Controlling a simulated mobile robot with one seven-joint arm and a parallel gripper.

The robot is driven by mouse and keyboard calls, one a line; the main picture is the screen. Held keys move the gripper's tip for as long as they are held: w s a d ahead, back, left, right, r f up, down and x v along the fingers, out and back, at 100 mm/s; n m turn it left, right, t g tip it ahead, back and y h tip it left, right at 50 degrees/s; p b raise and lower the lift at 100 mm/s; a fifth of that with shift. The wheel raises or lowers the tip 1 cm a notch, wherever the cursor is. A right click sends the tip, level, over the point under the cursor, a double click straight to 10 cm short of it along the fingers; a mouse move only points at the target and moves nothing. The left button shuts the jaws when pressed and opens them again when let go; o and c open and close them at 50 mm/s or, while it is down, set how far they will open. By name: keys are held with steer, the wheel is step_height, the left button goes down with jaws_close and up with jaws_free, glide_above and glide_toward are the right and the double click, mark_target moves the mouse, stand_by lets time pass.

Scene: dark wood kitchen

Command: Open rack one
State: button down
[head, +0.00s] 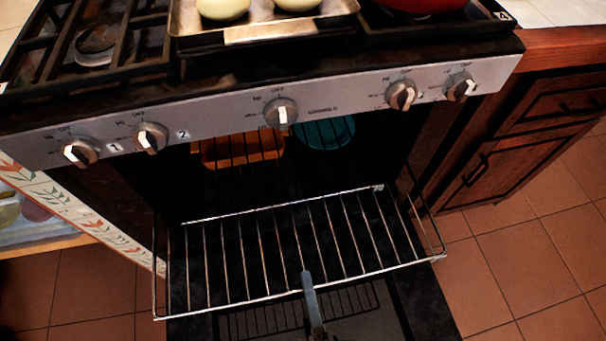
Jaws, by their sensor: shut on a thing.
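The oven under the stove stands open, its dark door (425,305) lowered toward me. A wire rack (290,245) sticks well out of the oven, level above the lowered door. My gripper (308,281) is at the middle of the rack's front bar, shut on it. Only one grey finger shows clearly; the rest of my gripper is cut off at the bottom edge. An orange dish (240,150) and a teal round dish (325,132) show deeper in the oven, partly hidden by the control panel. I cannot tell what they rest on.
The control panel (215,117) with several knobs runs above the oven. A metal tray (290,32) with pale round items and a red pot (415,4) stand on the stove. Wooden cabinets (515,150) are at right. Tiled floor (530,260) is clear on the right.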

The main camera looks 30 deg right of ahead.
steer(key=shift+s+a, duration=0.1)
steer(key=shift+s, duration=0.35)
steer(key=c, duration=1)
jaws_free()
steer(key=shift+o, duration=0.2)
steer(key=p+v, duration=0.1)
steer(key=v, duration=1.2)
